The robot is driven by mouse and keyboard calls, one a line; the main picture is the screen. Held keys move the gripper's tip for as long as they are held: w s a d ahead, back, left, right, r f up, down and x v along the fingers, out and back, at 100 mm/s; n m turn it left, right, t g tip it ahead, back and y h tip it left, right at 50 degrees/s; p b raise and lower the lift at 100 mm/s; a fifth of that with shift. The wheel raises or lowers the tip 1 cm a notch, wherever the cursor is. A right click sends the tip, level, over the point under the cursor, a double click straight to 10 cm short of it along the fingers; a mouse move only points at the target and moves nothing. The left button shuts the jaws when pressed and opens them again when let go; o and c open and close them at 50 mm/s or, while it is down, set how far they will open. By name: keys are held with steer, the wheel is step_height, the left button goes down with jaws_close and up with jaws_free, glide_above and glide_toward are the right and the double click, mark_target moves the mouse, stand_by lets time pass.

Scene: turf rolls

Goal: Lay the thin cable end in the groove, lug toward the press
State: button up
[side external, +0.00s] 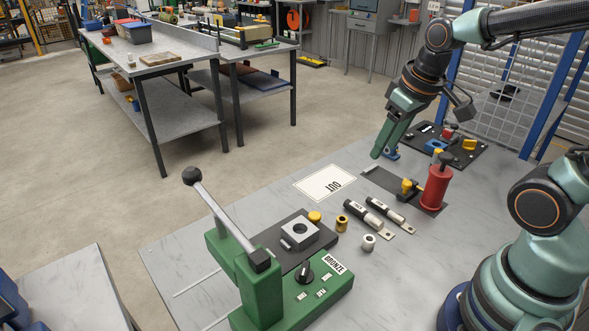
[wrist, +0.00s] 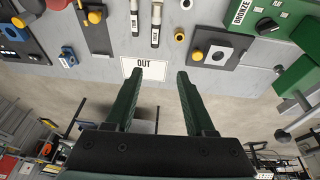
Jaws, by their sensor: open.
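Two cable ends with black, white-labelled sleeves and flat metal lugs lie side by side on the bench. The thinner one (side external: 385,211) is farther right; the thicker one (side external: 361,217) is beside it. Their lugs point toward the lower right. In the wrist view the thin one (wrist: 134,22) is left of the thick one (wrist: 155,24), with lugs out of frame. The green lever press (side external: 257,285) stands at the front left. My gripper (wrist: 161,75) is open and empty, above the bench beyond the OUT card. I cannot clearly make out the groove.
The white OUT card (side external: 325,183) lies flat. A dark plate (side external: 300,262) by the press bears a steel block (side external: 299,232). Another plate with a yellow knob (side external: 407,187) stands near a red canister (side external: 434,188). Small bushings (side external: 369,242) lie near the cable ends.

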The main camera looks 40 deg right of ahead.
steer(key=shift+t+y, duration=0.3)
steer(key=shift+t, duration=0.6)
steer(key=a+r, duration=0.1)
steer(key=s+a+r, duration=0.1)
steer(key=a+r, duration=0.1)
steer(key=shift+s+a+r, duration=0.1)
steer(key=shift+s+a, duration=0.15)
steer(key=shift+a, duration=0.1)
steer(key=shift+o, duration=0.5)
steer(key=shift+s+a+r, duration=0.1)
steer(key=shift+a+r, duration=0.1)
steer(key=g, duration=0.5)
glide_above(390, 211)
steer(key=f, duration=1.9)
steer(key=shift+d+f, duration=0.35)
steer(key=shift+d, duration=0.05)
steer(key=shift+a+f, duration=0.15)
steer(key=shift+f, duration=1.15)
steer(key=shift+a+f, duration=0.15)
steer(key=shift+f, duration=1.1)
